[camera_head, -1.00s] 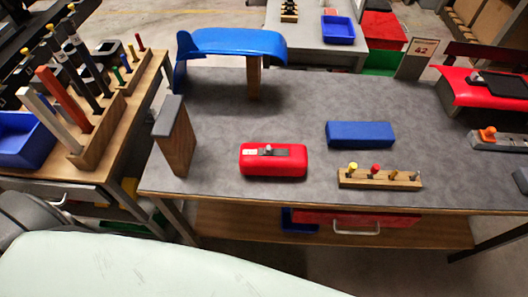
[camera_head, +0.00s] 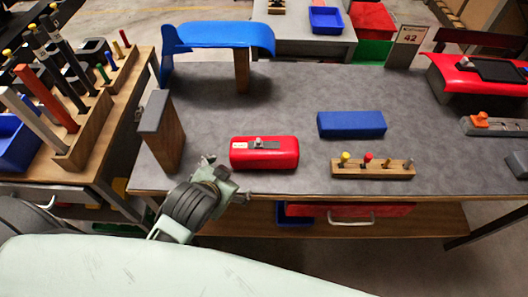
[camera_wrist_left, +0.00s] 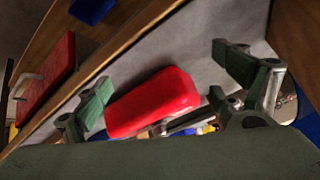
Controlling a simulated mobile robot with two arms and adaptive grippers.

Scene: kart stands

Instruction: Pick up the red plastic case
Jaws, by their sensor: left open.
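The red plastic case (camera_head: 264,158) lies on the grey tabletop (camera_head: 290,98) near its front edge, with a small latch on top. My left gripper (camera_head: 228,180) is in front of and to the left of the case, near the table's front edge, apart from it as far as I can tell. In the left wrist view the red case (camera_wrist_left: 152,100) lies between the two spread green fingers of the left gripper (camera_wrist_left: 165,92), which is open and empty. My right gripper is not in view.
A blue box (camera_head: 351,125) and a wooden block with several pegs (camera_head: 372,169) stand right of the case. A wooden upright with a grey top (camera_head: 160,130) stands left. A blue curved panel (camera_head: 218,38) is behind. Bare tabletop lies behind the case.

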